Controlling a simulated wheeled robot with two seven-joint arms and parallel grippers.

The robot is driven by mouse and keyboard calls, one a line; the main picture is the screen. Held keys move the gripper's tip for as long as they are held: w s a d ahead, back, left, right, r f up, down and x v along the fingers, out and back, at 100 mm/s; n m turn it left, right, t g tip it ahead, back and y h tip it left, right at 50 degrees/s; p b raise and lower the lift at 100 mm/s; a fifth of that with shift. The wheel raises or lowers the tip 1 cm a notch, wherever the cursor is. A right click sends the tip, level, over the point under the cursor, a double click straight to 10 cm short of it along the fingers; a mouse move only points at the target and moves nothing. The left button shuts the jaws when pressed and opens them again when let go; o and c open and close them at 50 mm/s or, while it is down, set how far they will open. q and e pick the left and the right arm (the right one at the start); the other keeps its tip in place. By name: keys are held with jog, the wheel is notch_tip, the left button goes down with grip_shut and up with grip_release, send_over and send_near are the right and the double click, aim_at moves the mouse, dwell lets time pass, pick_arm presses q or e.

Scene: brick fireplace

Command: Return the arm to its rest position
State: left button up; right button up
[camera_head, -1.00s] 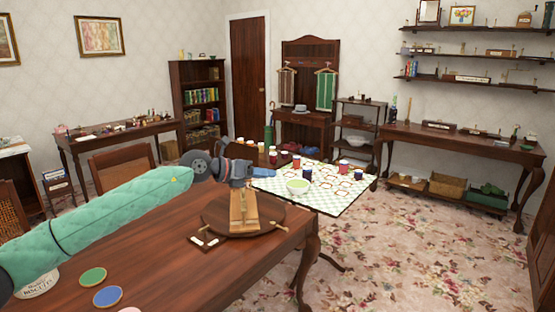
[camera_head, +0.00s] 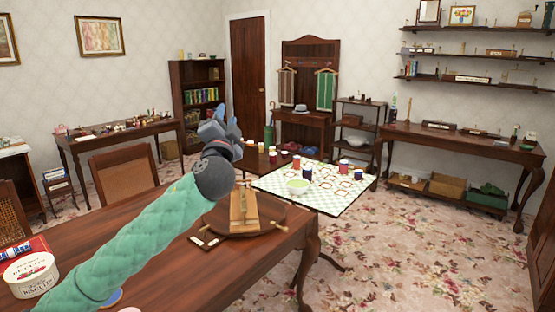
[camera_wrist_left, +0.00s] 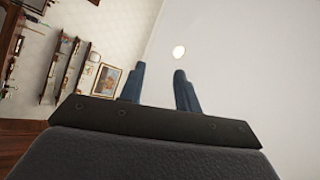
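My left arm (camera_head: 140,238), in a green quilted sleeve, reaches in from the lower left over the wooden table. Its left gripper (camera_head: 222,118) is raised above the table and points up and away. In the left wrist view the two blue fingers of the gripper (camera_wrist_left: 159,80) stand apart with nothing between them. That view looks up toward the ceiling and a wall. My right arm and gripper are not in view.
The table (camera_head: 165,275) below holds a round wooden board (camera_head: 272,218) with a wooden stand (camera_head: 244,207), and a biscuit tin (camera_head: 31,274) at the left. The floor at right is clear.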

pick_arm(q)
jog(key=s+f+n+g, duration=0.2)
jog(key=s+f+g, duration=0.3)
jog(key=f, duration=0.7)
jog(key=s+a+f+n+g+h, duration=0.1)
jog(key=s+f+n+g, duration=0.15)
jog(key=s+f, duration=0.7)
jog(key=s+f+n+g, duration=0.2)
jog(key=f+g, duration=0.3)
jog(key=f, duration=1.1)
jog(key=s+f+n+g, duration=0.1)
jog(key=s+f+g, duration=0.3)
jog(key=s+f, duration=1)
jog(key=s+f+n+g, duration=0.2)
jog(key=s+f+g, duration=0.2)
jog(key=s+f, duration=1.1)
jog(key=s, duration=0.4)
jog(key=shift+s+h, duration=0.2)
jog(key=shift+h, duration=0.2)
jog(key=shift+a, duration=0.1)
